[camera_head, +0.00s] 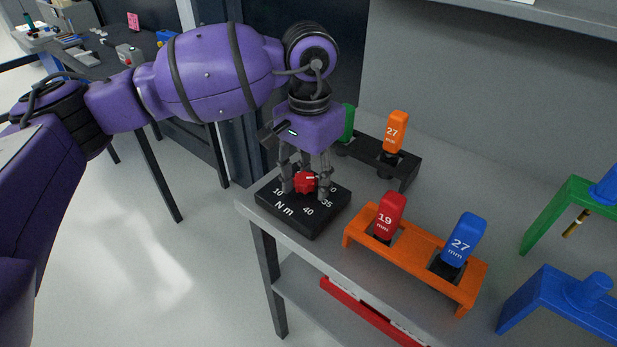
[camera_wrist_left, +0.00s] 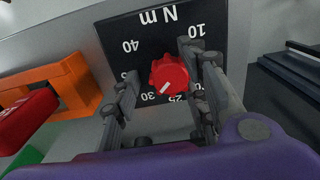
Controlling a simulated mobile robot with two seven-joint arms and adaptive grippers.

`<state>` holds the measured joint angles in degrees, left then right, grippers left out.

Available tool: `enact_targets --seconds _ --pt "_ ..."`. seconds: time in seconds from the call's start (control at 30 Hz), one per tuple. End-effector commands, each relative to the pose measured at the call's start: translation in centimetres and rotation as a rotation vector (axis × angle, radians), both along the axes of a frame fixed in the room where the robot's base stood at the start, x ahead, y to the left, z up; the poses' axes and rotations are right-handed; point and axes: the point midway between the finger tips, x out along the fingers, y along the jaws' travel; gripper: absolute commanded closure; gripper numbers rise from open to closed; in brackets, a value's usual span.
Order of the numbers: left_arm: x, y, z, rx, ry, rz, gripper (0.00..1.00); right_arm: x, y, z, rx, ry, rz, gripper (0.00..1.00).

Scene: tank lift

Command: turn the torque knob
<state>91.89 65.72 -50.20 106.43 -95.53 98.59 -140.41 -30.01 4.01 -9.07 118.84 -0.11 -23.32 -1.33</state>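The red torque knob (camera_head: 305,182) sits on a black box (camera_head: 300,221) marked "N m" at the near left corner of the grey table. Numbers such as 10, 35 and 40 ring the knob. My left gripper (camera_head: 307,190) points down over the box, its fingers on either side of the knob. In the left wrist view the knob (camera_wrist_left: 169,76) lies between the open fingers (camera_wrist_left: 160,75), with a clear gap on its left; the right finger is closer. My right gripper is not in view.
An orange rack (camera_head: 410,255) with red 19 mm and blue 27 mm pieces stands right of the box. A black rack (camera_head: 407,172) with orange and green pieces stands behind. Green (camera_head: 545,214) and blue (camera_head: 545,285) stands are at the far right.

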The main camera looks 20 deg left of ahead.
Motion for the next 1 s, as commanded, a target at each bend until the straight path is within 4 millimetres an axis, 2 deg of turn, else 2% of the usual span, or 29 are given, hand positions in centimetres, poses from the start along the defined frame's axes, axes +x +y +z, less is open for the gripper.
enact_targets --seconds 0.23,0.37,0.8,1.0 --pt "0.1 0.1 0.1 0.003 -0.001 0.003 0.60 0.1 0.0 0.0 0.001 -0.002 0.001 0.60" --pt "0.1 0.2 1.0 0.003 -0.003 0.003 0.60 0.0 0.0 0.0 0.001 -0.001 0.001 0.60" --pt "0.1 0.1 9.7 0.000 -0.004 0.001 0.60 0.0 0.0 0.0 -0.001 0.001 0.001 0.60" --pt "0.1 0.0 11.7 0.000 -0.002 0.000 0.60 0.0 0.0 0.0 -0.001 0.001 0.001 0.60"
